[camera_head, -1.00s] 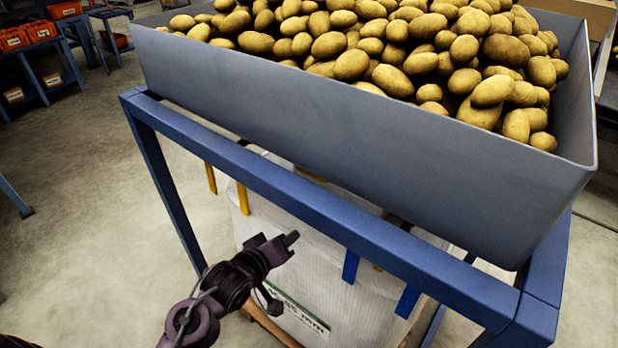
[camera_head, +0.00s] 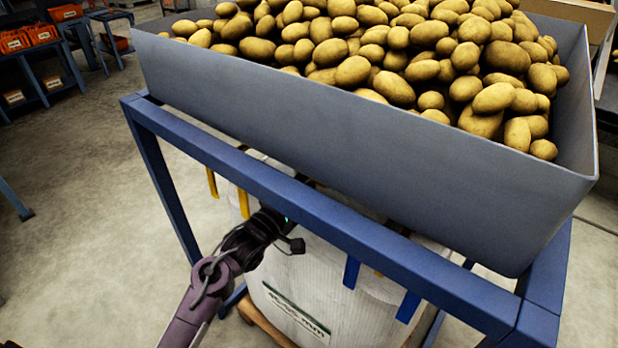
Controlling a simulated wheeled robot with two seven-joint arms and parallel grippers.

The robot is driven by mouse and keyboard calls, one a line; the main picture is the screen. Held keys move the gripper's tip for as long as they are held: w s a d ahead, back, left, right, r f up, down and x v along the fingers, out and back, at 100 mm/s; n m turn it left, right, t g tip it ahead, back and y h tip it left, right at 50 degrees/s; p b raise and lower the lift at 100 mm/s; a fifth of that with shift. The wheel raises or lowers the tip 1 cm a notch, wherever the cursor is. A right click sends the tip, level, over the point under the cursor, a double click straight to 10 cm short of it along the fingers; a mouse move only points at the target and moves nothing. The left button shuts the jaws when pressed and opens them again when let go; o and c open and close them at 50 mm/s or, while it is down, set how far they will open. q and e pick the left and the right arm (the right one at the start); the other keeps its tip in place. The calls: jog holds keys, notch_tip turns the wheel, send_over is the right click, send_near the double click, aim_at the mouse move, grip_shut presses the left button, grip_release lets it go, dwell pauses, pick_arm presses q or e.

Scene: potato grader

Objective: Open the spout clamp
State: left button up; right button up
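The spout clamp is not visible; the hopper and its frame hide the space above the bag's top. A grey hopper (camera_head: 330,125) full of potatoes (camera_head: 400,50) stands on a blue frame (camera_head: 330,215). A white bulk bag (camera_head: 345,290) with a printed label (camera_head: 297,315) stands below it. My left arm comes in from the lower left and reaches to the frame's front rail, over the bag's top. Its gripper end passes behind the rail, so the fingertips are hidden. My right gripper is not in view.
Yellow straps (camera_head: 243,203) and blue straps (camera_head: 351,271) hang at the bag's top. The bag stands on a wooden pallet (camera_head: 262,325). Shelves with orange crates (camera_head: 40,33) are at the far left. The floor (camera_head: 90,210) on the left is clear.

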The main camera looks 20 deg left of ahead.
pick_arm(q)
jog(key=shift+x, duration=0.8)
grip_shut()
